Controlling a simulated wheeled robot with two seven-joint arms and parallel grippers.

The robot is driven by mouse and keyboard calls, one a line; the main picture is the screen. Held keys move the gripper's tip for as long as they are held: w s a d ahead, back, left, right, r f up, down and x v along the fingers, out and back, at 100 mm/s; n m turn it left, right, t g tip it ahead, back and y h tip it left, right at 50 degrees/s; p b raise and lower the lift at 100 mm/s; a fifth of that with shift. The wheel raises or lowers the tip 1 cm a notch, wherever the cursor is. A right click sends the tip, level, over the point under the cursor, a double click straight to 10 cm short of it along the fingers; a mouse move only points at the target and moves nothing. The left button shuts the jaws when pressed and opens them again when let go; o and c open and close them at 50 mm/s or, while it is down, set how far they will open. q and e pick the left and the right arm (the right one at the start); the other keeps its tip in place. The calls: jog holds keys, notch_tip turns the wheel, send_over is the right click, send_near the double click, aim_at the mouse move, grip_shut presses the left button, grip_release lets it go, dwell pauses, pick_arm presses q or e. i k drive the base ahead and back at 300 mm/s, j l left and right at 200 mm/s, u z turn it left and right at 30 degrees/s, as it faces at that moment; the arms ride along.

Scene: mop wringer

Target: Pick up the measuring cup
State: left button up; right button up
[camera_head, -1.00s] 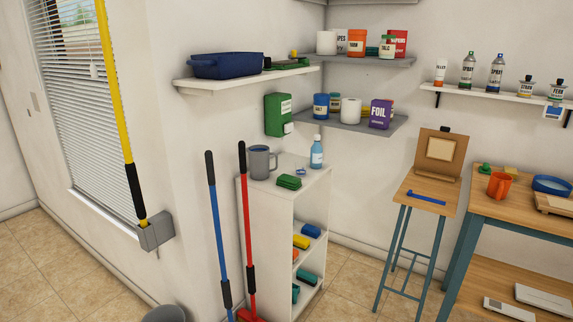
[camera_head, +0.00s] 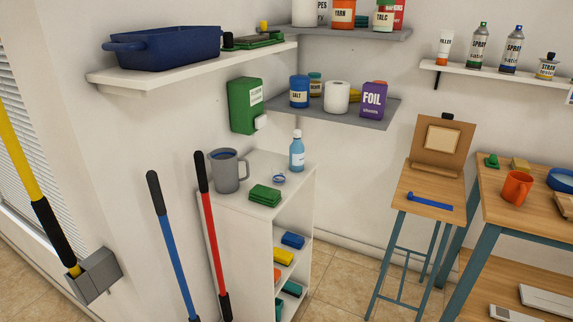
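A grey cup (camera_head: 229,171) with a side handle stands upright on top of the white cabinet (camera_head: 262,209), at its left. It looks most like the measuring cup, and something blue shows inside its rim. An orange cup (camera_head: 516,187) with a handle stands on the wooden table (camera_head: 497,205) at the right. I see no markings on either cup, so I cannot tell for certain which is the measuring cup. Neither of my grippers is in view.
Green sponges (camera_head: 265,195), a small ring-like item (camera_head: 279,178) and a blue bottle (camera_head: 297,152) share the cabinet top. Blue (camera_head: 172,257) and red (camera_head: 213,240) handles stand before its left side. A blue tub (camera_head: 163,48) sits on the shelf above. A stool (camera_head: 428,212) stands right.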

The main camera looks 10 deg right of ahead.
aim_at(279, 176)
jog(key=i+l+u, duration=0.1)
jog(key=i+l, duration=0.2)
jog(key=i, duration=0.15)
jog(key=i+l+u, duration=0.1)
jog(key=i+l, duration=0.25)
jog(key=i, duration=0.05)
